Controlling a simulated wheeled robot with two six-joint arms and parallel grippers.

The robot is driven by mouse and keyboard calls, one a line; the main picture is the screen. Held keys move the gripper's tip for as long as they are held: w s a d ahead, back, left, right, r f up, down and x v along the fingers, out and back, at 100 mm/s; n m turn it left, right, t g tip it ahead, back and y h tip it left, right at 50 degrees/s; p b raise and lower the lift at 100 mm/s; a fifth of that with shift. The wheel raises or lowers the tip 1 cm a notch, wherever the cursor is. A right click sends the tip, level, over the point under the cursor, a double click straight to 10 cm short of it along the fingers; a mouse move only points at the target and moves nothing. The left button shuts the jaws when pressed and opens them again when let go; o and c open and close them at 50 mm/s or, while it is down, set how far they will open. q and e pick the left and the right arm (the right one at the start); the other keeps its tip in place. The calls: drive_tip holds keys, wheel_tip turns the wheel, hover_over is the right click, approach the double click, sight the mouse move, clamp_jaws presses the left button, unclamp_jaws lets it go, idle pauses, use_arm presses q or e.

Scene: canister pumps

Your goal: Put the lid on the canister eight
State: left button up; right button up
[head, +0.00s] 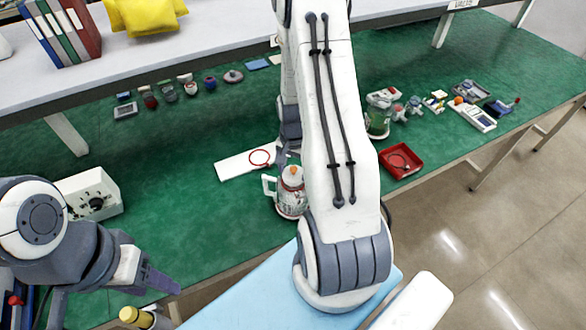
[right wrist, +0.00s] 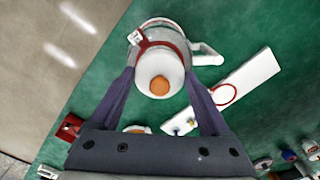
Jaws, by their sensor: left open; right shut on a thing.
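The canister (head: 290,203) stands on the green bench with its white handle to the left in the head view. It also shows in the right wrist view (right wrist: 152,30), with a red band and a small white tag whose number I cannot read. The white lid (head: 291,176) has an orange knob; it also shows in the right wrist view (right wrist: 158,72). My right gripper (right wrist: 158,82) is shut on the lid, over the canister's mouth. I cannot tell whether lid and rim touch. My left gripper (head: 162,285) is open and empty, low left, away from the canister.
A white board (head: 235,165) with a red ring (head: 261,158) lies beside the canister. A red tray (head: 400,161) and another canister (head: 378,122) are to the right. A white box with a black knob (head: 92,195) stands left. Small parts line the back. The green mat between is clear.

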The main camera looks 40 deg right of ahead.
drive_tip(key=o, duration=1.2)
drive_tip(key=shift+c, duration=0.2)
drive_tip(key=shift+r+p, duration=2.95)
drive_tip(key=shift+r, duration=0.6)
drive_tip(key=shift+f, duration=0.1)
clamp_jaws()
